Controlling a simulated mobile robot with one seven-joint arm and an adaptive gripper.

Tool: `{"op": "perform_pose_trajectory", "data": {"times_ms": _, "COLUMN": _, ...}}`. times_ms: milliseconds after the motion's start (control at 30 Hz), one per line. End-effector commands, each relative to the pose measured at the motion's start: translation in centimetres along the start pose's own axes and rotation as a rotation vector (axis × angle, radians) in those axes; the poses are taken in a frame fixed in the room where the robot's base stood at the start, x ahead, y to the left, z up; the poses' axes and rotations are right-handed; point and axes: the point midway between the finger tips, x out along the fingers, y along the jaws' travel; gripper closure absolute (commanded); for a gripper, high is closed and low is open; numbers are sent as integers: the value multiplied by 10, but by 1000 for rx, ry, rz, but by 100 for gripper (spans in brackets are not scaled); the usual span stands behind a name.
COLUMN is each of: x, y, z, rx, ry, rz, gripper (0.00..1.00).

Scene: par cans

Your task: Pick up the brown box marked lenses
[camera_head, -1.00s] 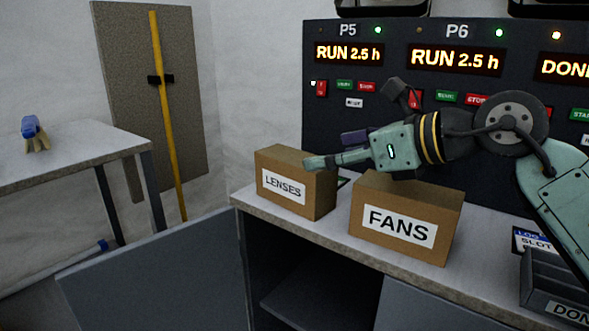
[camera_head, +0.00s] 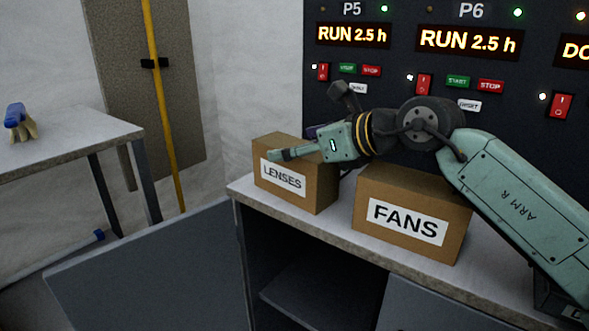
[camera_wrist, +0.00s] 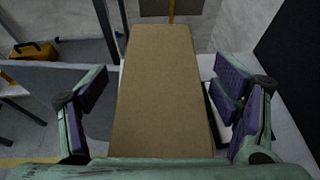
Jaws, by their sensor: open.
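The brown box marked LENSES (camera_head: 295,187) stands upright at the left end of the counter in the head view. My gripper (camera_head: 292,152) is at the top of this box, with one finger showing in front of its labelled face. In the wrist view the box top (camera_wrist: 160,90) lies between the two spread fingers of my gripper (camera_wrist: 165,95). Gaps show on both sides of the box, so the gripper is open and holds nothing. The far finger is mostly hidden behind the box in the head view.
A brown box marked FANS (camera_head: 405,232) stands close to the right on the same counter (camera_head: 300,223). The dark control panel (camera_head: 395,75) rises behind. An open cabinet door (camera_head: 150,275) juts out at front left. A side table (camera_head: 75,145) with a brush (camera_head: 20,122) stands at left.

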Motion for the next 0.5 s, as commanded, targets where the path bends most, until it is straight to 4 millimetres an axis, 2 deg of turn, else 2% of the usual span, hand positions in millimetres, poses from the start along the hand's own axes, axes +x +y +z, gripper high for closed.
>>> {"op": "perform_pose_trajectory", "data": {"times_ms": 100, "x": 10, "y": 0, "z": 0, "rx": 0, "ry": -1, "rz": 0, "gripper": 18}}
{"op": "perform_pose_trajectory", "data": {"times_ms": 333, "x": 11, "y": 0, "z": 0, "rx": 0, "ry": -2, "rz": -1, "gripper": 18}}
{"op": "perform_pose_trajectory", "data": {"times_ms": 500, "x": 10, "y": 0, "z": 0, "rx": 0, "ry": -2, "rz": -1, "gripper": 30}}
